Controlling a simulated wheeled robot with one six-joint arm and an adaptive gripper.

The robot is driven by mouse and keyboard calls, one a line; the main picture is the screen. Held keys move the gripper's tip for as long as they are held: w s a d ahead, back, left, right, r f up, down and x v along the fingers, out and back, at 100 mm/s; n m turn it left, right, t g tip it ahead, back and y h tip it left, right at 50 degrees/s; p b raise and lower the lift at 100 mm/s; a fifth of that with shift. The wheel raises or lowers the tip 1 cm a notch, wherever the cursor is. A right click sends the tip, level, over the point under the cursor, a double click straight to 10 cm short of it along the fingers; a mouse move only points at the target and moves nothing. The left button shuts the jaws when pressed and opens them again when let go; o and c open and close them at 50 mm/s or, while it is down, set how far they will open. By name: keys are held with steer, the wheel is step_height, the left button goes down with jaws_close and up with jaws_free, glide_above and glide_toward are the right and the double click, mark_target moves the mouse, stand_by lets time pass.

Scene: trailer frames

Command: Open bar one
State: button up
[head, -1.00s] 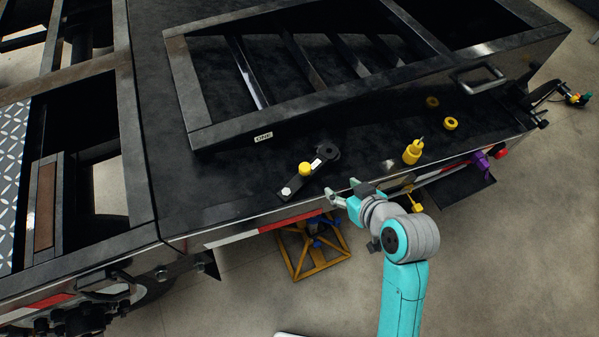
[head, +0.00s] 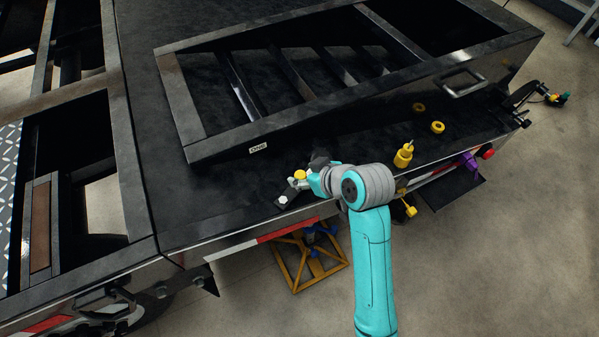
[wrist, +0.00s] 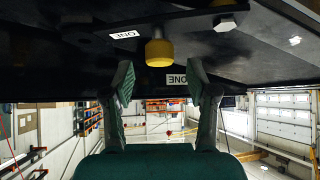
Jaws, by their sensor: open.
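Bar one (head: 291,193) is a short black bar on the black trailer deck, with a yellow knob (head: 300,174) and a pale bolt head (head: 282,200) at its near end. In the wrist view the bar (wrist: 185,18) crosses the top, with its ONE label, the yellow knob (wrist: 159,54) and the bolt head (wrist: 226,24). My gripper (head: 309,181) is at the bar and hides part of it. In the wrist view my gripper (wrist: 162,80) is open, its fingers on either side of the knob and apart from it.
A black ramp frame (head: 180,95) with a ONE label lies behind the bar. Yellow rings (head: 437,127) and a yellow plug (head: 403,155) sit to the right. A yellow stand (head: 310,268) is under the deck edge. The concrete floor in front is clear on the right.

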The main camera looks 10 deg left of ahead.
mark_target(300, 174)
steer(key=shift+x, duration=1.7)
